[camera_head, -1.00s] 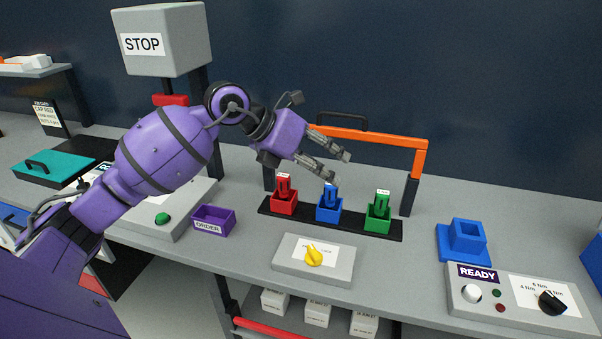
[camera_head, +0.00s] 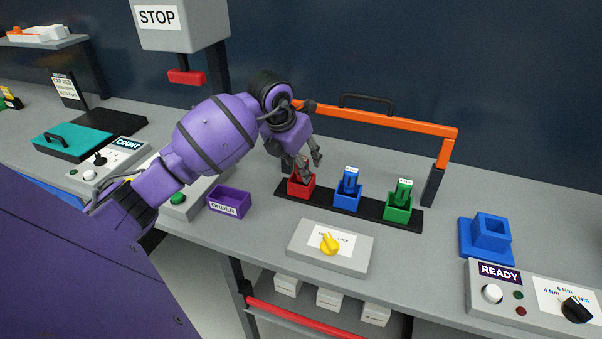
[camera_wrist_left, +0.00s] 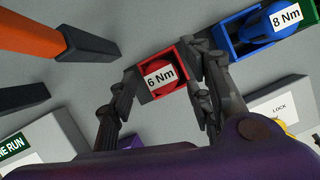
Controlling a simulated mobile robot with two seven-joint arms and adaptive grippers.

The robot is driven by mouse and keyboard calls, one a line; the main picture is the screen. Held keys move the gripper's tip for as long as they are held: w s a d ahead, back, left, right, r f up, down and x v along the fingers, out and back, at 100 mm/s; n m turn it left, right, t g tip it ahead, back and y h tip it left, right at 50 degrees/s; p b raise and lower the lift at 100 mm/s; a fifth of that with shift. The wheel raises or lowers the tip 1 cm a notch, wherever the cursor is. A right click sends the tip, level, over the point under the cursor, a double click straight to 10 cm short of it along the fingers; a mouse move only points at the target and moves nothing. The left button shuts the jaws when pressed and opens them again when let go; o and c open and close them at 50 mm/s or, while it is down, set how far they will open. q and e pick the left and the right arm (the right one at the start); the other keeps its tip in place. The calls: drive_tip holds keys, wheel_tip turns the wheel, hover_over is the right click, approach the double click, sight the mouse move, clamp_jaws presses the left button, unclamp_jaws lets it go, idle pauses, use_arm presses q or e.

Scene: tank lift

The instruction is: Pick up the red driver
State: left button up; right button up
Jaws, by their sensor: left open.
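The red driver (camera_wrist_left: 163,80), its top labelled 6 Nm, stands in a red holder (camera_head: 297,191) at the left end of a black rack (camera_head: 372,213). My left gripper (camera_head: 307,172) is open and points down over it. In the left wrist view the fingers (camera_wrist_left: 165,100) lie on either side of the driver, and I cannot tell whether they touch it. In the head view the fingers hide most of the driver. My right gripper is not in view.
The blue driver (camera_head: 350,178), labelled 8 Nm, and the green driver (camera_head: 403,190) stand right of the red one. An orange bar (camera_head: 390,121) runs behind the rack. A box with a yellow knob (camera_head: 329,243) lies in front; a purple ORDER bin (camera_head: 229,201) is at left.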

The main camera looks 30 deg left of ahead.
use_arm(q)
drive_tip(key=shift+w+f, duration=0.1)
drive_tip(key=shift+f, duration=0.15)
clamp_jaws()
drive_tip(key=shift+r, duration=0.1)
